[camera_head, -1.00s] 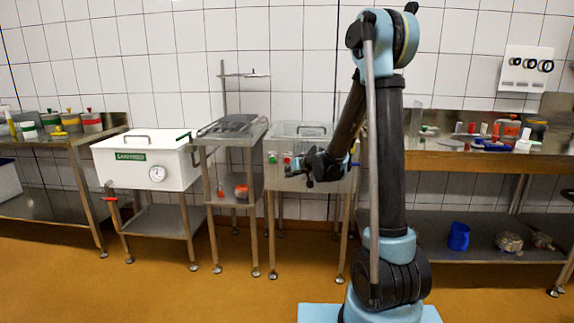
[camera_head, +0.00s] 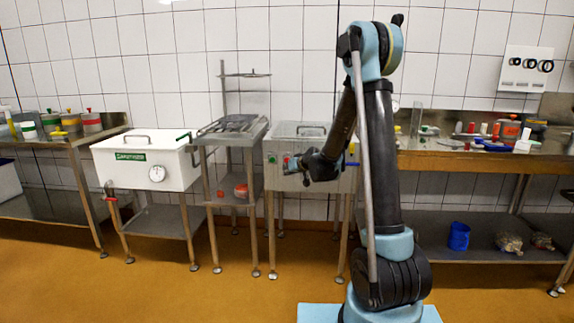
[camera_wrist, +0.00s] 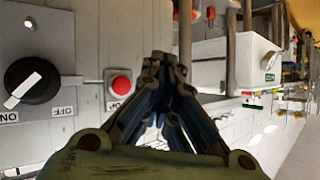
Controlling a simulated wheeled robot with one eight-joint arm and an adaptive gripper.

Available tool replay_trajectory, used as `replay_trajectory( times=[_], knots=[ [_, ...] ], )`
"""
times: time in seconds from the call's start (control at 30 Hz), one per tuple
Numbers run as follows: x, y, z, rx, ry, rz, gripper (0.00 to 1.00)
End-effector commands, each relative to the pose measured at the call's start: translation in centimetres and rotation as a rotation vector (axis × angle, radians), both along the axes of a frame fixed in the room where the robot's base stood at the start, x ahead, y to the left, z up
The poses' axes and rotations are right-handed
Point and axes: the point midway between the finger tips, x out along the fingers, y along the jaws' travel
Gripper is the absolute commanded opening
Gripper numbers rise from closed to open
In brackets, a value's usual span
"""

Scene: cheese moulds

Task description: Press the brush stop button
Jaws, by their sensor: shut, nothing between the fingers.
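A steel box (camera_head: 340,178) on legs stands at the middle of the wall, with small controls on its front. A red button (camera_wrist: 121,86) sits on a small plate in the wrist view, left of my fingertips. I take this to be the stop button; no brush label is readable. My gripper (camera_wrist: 163,62) is shut and empty, with its fingertips beside the red button in that view. Contact cannot be told. In the head view my gripper (camera_head: 287,165) is in front of the box's controls and partly covers them. A green button (camera_head: 271,159) shows to its left.
A black rotary knob (camera_wrist: 33,80) marked ON and OFF is left of the red button in the wrist view. A steel stand (camera_head: 232,130) and a white box (camera_head: 145,160) are to the left. A cluttered bench (camera_head: 480,160) is on the right.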

Motion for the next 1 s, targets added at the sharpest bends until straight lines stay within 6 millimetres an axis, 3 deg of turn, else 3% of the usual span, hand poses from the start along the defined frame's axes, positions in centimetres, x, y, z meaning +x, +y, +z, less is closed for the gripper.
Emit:
replay_trajectory(
  times=[0.43,1.0],
  knots=[
    [4.8,-0.2,0.0,0.001,0.001,0.0,0.0],
    [5.8,-0.2,0.0,0.0,0.0,0.0,0.0]
  ],
)
